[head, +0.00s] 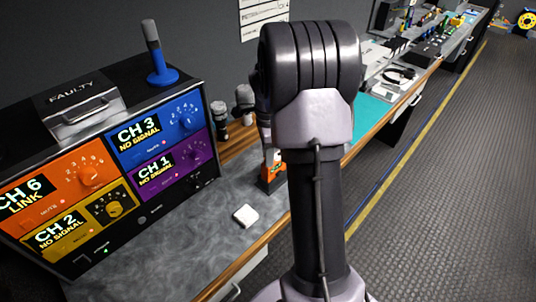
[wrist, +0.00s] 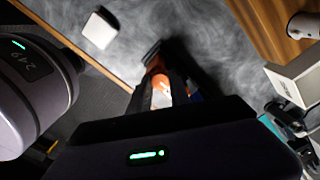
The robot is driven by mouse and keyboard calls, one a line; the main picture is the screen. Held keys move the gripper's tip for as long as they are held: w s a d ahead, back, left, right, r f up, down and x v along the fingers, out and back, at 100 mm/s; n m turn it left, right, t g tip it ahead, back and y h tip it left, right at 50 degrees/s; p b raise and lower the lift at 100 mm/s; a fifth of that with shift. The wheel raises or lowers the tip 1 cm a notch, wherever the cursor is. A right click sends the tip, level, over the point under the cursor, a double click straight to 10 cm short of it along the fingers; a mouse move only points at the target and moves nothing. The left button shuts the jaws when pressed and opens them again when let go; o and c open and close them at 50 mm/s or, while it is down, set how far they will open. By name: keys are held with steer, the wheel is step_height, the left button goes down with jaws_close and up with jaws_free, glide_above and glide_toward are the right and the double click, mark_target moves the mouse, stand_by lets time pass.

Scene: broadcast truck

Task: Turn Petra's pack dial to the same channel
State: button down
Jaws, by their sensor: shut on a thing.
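The receiver rack (head: 150,222) stands at the left in the head view. Its orange panel (head: 62,182) reads CH 6 LINK. The blue panel (head: 160,128) reads CH 3, the purple panel (head: 172,166) CH 1 and the yellow panel (head: 75,228) CH 2, each with NO SIGNAL. An orange and black thing (head: 269,185), seemingly a pack, is on the grey counter, partly hidden by my arm. In the wrist view my gripper (wrist: 163,88) is shut on this orange thing (wrist: 154,66). Its dial setting and any name cannot be made out.
A small white block (head: 245,215) lies on the counter left of the orange thing. A blue microphone (head: 157,60) and a case marked FAULTY (head: 82,108) are on the rack. Grey microphones (head: 244,103) stand behind. The floor at right is clear.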

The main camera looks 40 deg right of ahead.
steer(key=c, duration=1.2)
jaws_free()
step_height(320, 180, up, 17)
steer(key=p, duration=0.6)
steer(key=shift+r, duration=0.2)
steer(key=shift+a, duration=0.1)
steer(key=s+a+r+n+t+b, duration=0.1)
steer(key=s+a+n+t+b, duration=0.15)
steer(key=s+a+n, duration=0.65)
steer(key=a+r+n+t+b, duration=0.1)
steer(key=a+n+t+b, duration=0.2)
steer(key=a, duration=1.1)
steer(key=s+a+f+n+b, duration=0.1)
steer(key=s+a+n, duration=0.1)
steer(key=s, duration=0.1)
steer(key=s+a+f+n+y+b, duration=0.1)
steer(key=s+a+f+n, duration=0.1)
steer(key=n, duration=0.1)
steer(key=s+a+f+n+y, duration=0.1)
steer(key=s+a+f+n, duration=0.1)
steer(key=s+a, duration=0.1)
steer(key=shift+s+a+n+b, duration=0.1)
steer(key=shift+s+n+b, duration=0.2)
steer(key=shift+b, duration=0.1)
